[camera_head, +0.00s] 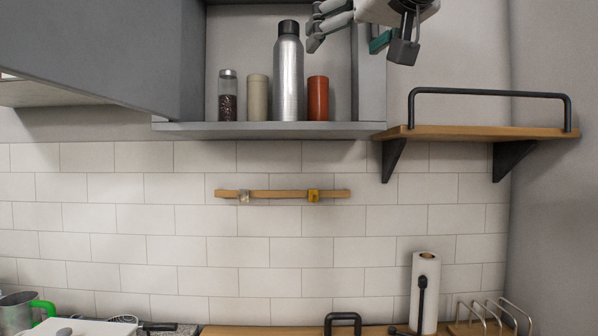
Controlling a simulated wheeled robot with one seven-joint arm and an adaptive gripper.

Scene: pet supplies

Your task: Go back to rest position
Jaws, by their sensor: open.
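My gripper (348,42) shows at the top of the head view, right of centre, partly cut off by the upper edge. Its fingers are spread apart and nothing is held between them. It appears in front of the right side of an open cabinet shelf (270,129), to the right of a tall silver bottle (289,78) with a black cap. I cannot tell its exact distance from the shelf. Most of my arm is out of view.
A glass jar (228,98), a beige canister (257,98) and a red canister (318,98) stand on the shelf. A wooden wall shelf (480,133) with a black rail is at right. Below are a paper towel roll (424,290) and a green-handled jug (18,312).

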